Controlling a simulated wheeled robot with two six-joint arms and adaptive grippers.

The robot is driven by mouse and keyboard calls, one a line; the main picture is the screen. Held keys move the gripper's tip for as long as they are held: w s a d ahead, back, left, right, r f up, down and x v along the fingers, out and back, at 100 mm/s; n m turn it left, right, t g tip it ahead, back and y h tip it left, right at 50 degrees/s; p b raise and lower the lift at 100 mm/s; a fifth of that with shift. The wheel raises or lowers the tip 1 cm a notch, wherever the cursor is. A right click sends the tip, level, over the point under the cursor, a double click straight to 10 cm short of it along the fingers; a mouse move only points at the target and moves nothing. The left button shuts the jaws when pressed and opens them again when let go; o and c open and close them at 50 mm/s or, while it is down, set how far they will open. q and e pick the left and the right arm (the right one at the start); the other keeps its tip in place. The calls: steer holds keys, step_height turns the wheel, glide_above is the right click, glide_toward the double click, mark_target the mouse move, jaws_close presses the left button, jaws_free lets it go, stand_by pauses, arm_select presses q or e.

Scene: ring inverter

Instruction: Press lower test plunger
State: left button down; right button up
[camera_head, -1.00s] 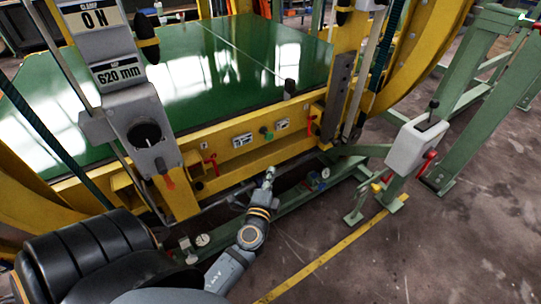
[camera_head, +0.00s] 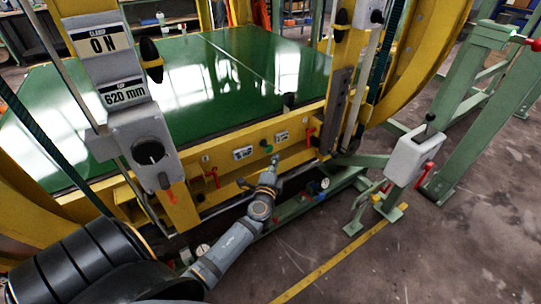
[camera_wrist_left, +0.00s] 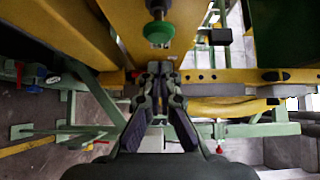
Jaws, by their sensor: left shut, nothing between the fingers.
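A green round-headed plunger (camera_head: 267,146) sticks out from the yellow front beam of the machine. In the left wrist view its green head (camera_wrist_left: 158,33) sits on a dark stem at the top middle. My left gripper (camera_head: 275,160) is just below and beside it in the head view. In the wrist view my left gripper (camera_wrist_left: 160,68) is shut with nothing in it, its fingertips a little below the green head. A gap shows between them there. I cannot tell which plunger the task calls the lower one. My right gripper is not in view.
The yellow beam (camera_head: 225,163) carries white labels (camera_head: 242,153) and red levers (camera_head: 213,174). A grey control box (camera_head: 148,148) hangs at the left. A white box with a lever (camera_head: 411,158) stands on green posts at the right.

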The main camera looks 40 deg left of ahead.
mark_target(268, 151)
arm_select(q)
steer(key=shift+w+a, duration=0.2)
steer(key=shift+a, duration=0.45)
steer(key=shift+w+a, duration=0.2)
steer(key=shift+a, duration=0.4)
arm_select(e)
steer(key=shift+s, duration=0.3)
arm_select(q)
steer(key=shift+w+a, duration=0.1)
steer(key=shift+a, duration=0.1)
steer(key=shift+w+a+b, duration=0.3)
steer(key=shift+a+b, duration=0.15)
steer(key=shift+a, duration=0.3)
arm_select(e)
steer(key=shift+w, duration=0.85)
